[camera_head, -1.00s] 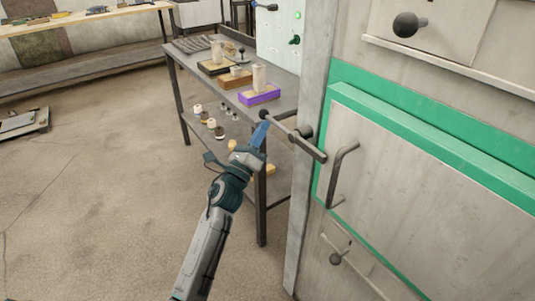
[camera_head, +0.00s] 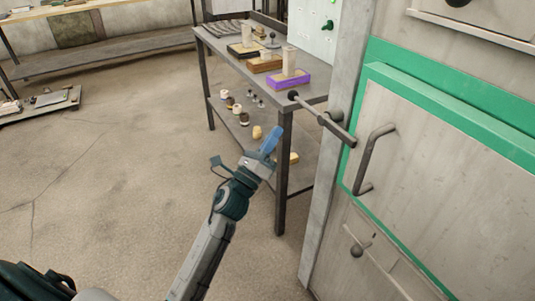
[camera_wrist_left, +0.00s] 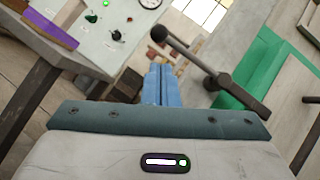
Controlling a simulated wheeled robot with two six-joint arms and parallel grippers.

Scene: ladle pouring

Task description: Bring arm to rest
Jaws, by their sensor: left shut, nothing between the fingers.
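My left gripper (camera_head: 270,139) has blue fingers and is shut with nothing between them. In the head view it is out in front of the dark metal table, below and left of a dark lever with a ball end (camera_head: 322,117). It looks apart from the lever, though the depth between them is hard to judge. In the left wrist view the blue fingers (camera_wrist_left: 161,84) are pressed together, with the lever (camera_wrist_left: 210,72) passing to their right. My right gripper is not in either view.
A cabinet with a green frame (camera_head: 450,90) and a bar handle (camera_head: 372,160) stands at the right. The dark table (camera_head: 225,45) holds a purple box (camera_head: 288,79), with small jars on its lower shelf. A low platform (camera_head: 42,104) lies at the far left. The floor between is clear.

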